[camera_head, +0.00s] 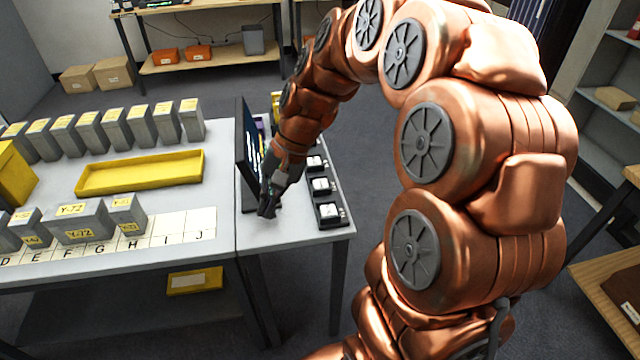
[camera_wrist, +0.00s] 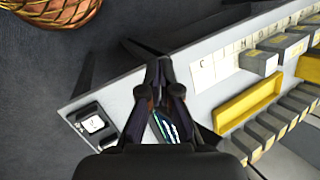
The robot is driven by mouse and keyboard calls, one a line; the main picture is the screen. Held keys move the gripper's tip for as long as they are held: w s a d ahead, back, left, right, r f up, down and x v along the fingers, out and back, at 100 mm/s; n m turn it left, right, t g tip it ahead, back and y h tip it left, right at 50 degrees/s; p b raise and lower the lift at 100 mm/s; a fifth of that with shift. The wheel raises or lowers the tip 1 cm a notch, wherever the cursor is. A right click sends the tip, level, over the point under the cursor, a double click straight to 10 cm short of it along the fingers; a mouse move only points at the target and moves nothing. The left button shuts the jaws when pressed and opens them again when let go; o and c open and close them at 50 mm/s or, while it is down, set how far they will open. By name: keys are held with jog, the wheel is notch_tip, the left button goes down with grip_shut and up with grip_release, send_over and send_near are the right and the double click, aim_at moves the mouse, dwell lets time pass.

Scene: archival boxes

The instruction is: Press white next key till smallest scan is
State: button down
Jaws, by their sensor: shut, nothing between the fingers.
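A black key strip (camera_head: 328,200) with several white keys lies along the right end of the table. The nearest white key (camera_head: 329,209) is at the strip's front end, and a white key (camera_wrist: 95,124) also shows in the wrist view. Marks on the keys are too small to read. A dark screen (camera_head: 246,155) stands upright left of the strip, seen nearly edge-on; part of its lit display (camera_wrist: 165,127) shows in the wrist view. My gripper (camera_head: 265,212) is shut and empty, pointing down in front of the screen, left of the keys and apart from them.
Grey boxes with yellow labels stand in rows on the table (camera_head: 200,246), around a yellow tray (camera_head: 140,173). A lettered strip (camera_head: 180,228) runs along the front. Shelves (camera_head: 610,110) stand at the right.

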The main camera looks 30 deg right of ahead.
jog(key=w+d+f+m+t, duration=0.2)
jog(key=w+d, duration=0.3)
jog(key=d, duration=0.3)
jog(key=w+d+f+m+t+y, duration=0.1)
jog(key=w+d+f+m+t, duration=0.1)
jog(key=w+d+m, duration=0.2)
jog(key=w+d+f+m+t, duration=0.1)
jog(key=w+d+f+m, duration=0.1)
jog(key=w+d, duration=0.4)
jog(key=d+m, duration=0.1)
jog(key=d, duration=0.4)
jog(key=shift+d+m+t+y, duration=0.3)
jog(key=shift+m+t, duration=0.1)
jog(key=shift+f, duration=0.2)
jog(key=b, duration=0.4)
send_over(323, 184)
notch_tip(323, 184, down, 7)
jog(key=shift+r, duration=0.2)
jog(key=shift+w+f+b, duration=0.1)
jog(key=shift+f+b, duration=0.35)
jog(key=shift+f, duration=0.55)
jog(key=shift+f, duration=0.15)
jog(key=shift+f, duration=0.3)
